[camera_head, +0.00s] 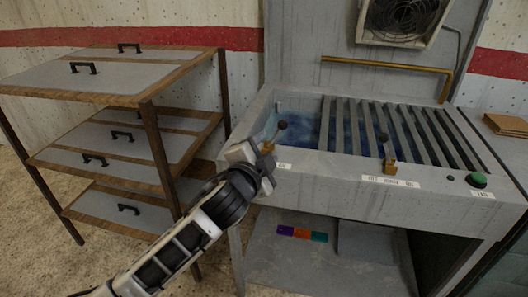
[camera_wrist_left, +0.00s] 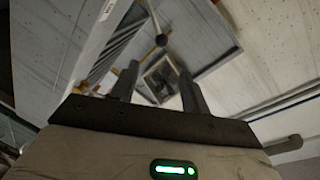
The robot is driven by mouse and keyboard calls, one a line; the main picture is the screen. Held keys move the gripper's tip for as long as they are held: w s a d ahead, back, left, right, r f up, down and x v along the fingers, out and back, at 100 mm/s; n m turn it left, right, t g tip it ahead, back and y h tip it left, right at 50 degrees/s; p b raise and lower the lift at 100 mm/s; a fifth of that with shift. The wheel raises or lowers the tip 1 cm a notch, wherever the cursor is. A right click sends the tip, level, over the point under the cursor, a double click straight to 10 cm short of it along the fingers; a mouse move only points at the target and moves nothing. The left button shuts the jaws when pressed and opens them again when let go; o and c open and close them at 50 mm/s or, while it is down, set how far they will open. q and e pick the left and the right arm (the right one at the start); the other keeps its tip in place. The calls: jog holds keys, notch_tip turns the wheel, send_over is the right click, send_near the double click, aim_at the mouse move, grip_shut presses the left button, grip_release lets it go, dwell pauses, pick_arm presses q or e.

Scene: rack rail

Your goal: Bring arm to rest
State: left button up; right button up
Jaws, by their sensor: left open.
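My left arm comes in from the lower left in the head view. Its gripper (camera_head: 262,153) is beside the front left corner of the grey machine (camera_head: 340,172), close to a black-knobbed lever (camera_head: 282,125) on a brass base. I cannot tell from the head view whether it touches the lever. In the left wrist view the two fingers (camera_wrist_left: 158,82) stand apart with nothing held between them. A black knob (camera_wrist_left: 161,40) shows beyond the fingers. My right gripper is in neither view.
A second lever (camera_head: 384,138) and a green button (camera_head: 478,180) sit on the machine's front. A wood-framed rack (camera_head: 150,130) with handled panels stands left. Coloured blocks (camera_head: 302,233) lie on the lower shelf. A fan (camera_head: 404,18) hangs above.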

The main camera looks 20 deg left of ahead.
pick_arm(q)
jog(key=shift+s, duration=0.25)
